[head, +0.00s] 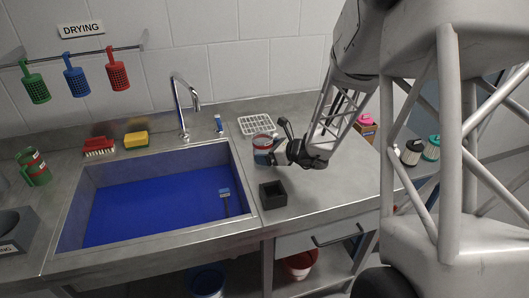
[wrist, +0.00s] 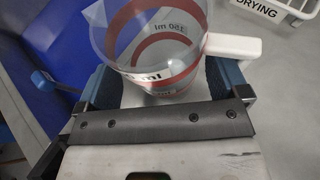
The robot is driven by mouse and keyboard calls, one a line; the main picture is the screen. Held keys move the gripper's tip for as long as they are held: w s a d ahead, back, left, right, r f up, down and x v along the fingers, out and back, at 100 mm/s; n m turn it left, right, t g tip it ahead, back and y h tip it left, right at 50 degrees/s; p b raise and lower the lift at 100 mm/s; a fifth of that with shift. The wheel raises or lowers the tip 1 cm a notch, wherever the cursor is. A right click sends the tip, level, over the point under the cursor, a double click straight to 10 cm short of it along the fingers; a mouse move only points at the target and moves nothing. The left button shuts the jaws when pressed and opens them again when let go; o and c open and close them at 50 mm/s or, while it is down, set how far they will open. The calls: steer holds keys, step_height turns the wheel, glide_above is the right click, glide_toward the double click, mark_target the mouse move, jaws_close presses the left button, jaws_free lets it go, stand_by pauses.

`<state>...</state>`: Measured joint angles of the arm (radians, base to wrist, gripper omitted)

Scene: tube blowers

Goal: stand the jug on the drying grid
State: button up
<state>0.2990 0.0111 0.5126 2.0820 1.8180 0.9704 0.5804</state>
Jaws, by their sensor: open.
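The jug (wrist: 150,45) is clear with red bands, printed volume marks and a white handle (wrist: 232,46). In the head view the jug (head: 262,146) shows upright on the counter at the sink's right edge, partly covered by my gripper (head: 277,153). In the wrist view my open gripper (wrist: 155,88) has its blue-padded fingers on either side of the jug; I cannot tell whether they touch it. The white drying grid (head: 257,123) lies on the counter behind the jug. Its corner and DRYING label (wrist: 262,10) show at the wrist view's top right.
A blue-bottomed sink (head: 140,205) lies left of the jug. A black square holder (head: 272,195) stands in front of it on the counter. A small blue-topped bottle (head: 218,123) stands behind the sink. The grid looks empty.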

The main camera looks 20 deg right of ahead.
steer(key=shift+v, duration=3.05)
steer(key=shift+d+f, duration=0.1)
steer(key=s+a+r+n+g+h, duration=0.1)
steer(key=s+a+r+n+g, duration=0.3)
steer(key=s+a+r+n, duration=0.25)
steer(key=s+a+r+n+g, duration=0.3)
steer(key=s+a+r+n, duration=0.15)
steer(key=s+n, duration=0.45)
steer(key=s+r+n+h, duration=0.3)
steer(key=s+n, duration=0.3)
steer(key=s, duration=0.3)
steer(key=s+d+r+n+h, duration=0.1)
steer(key=s+r+n+h, duration=0.1)
steer(key=s+n+h, duration=0.3)
steer(key=s+n, duration=0.1)
steer(key=s, duration=0.2)
steer(key=shift+s+d+r, duration=0.3)
steer(key=shift+s+r, duration=0.1)
